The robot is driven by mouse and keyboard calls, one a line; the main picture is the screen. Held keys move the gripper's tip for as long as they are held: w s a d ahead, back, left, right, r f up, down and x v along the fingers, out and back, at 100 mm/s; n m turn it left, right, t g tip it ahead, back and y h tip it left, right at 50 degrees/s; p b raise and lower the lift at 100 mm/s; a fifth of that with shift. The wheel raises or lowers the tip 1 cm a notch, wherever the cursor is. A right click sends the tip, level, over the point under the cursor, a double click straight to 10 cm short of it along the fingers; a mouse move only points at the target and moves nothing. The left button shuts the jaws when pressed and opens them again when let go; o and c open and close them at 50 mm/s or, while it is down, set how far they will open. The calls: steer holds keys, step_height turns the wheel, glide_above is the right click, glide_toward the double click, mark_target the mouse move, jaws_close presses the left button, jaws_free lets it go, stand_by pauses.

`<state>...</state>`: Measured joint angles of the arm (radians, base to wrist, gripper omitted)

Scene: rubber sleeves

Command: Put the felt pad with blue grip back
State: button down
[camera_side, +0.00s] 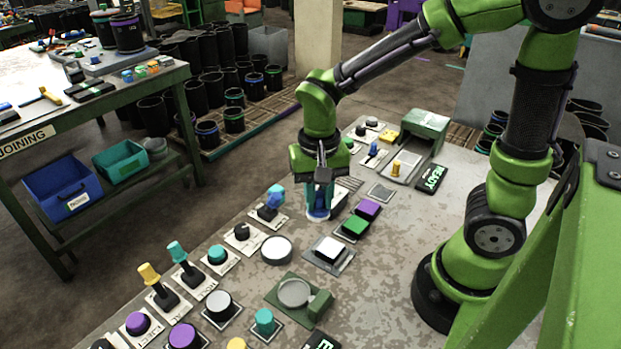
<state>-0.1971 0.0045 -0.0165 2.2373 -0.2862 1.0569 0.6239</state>
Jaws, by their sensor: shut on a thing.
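My gripper (319,192) points down over the back middle of the work table and is shut on a blue-and-white thing (318,212), which looks like the felt pad with the blue grip. The fingers cover its upper part. Its lower edge is close to the table top, and I cannot tell whether it touches. The place where the pad belongs cannot be told for sure from this view.
Close by are a lever with a blue knob (272,203), a green button (355,227), a purple button (368,208) and a white square button (329,248). A white round disc (276,250) and a green fixture (319,304) lie nearer.

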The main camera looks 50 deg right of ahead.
steer(key=w+a+f+n, duration=0.1)
steer(key=w+a+n, duration=0.25)
steer(key=a, duration=0.35)
steer(key=w+a+n, duration=0.3)
steer(key=a+n, duration=0.2)
steer(key=a, duration=0.2)
step_height(320, 180, down, 9)
steer(key=shift+d+f, duration=0.1)
steer(key=shift+s+f, duration=0.1)
steer(key=c, duration=1)
jaws_free()
